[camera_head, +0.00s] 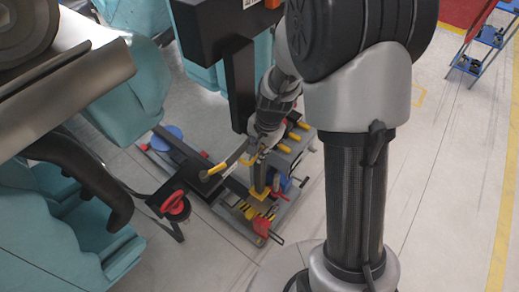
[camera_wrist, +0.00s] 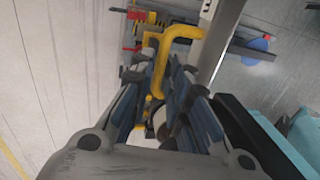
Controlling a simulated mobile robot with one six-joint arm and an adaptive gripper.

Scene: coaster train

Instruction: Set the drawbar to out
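A yellow bent handle (camera_wrist: 168,52) sits at the end of a grey bar (camera_wrist: 222,32) in the wrist view; I take this to be the drawbar, but cannot be sure. My gripper (camera_wrist: 160,78) has its two blue-padded fingers on either side of the handle. The fingers look apart, with gaps beside the handle; contact is not clear. In the head view my gripper (camera_head: 257,150) is over the low grey base, with yellow (camera_head: 247,160) showing beside its fingers. My arm hides part of the bar there. The drawbar's in or out position cannot be told.
A red round knob (camera_head: 175,204) stands left of the base. A yellow-tipped lever (camera_head: 213,171), a red block (camera_head: 262,226) and a box with yellow pegs (camera_head: 294,138) are close by. Teal seats (camera_head: 75,240) crowd the left.

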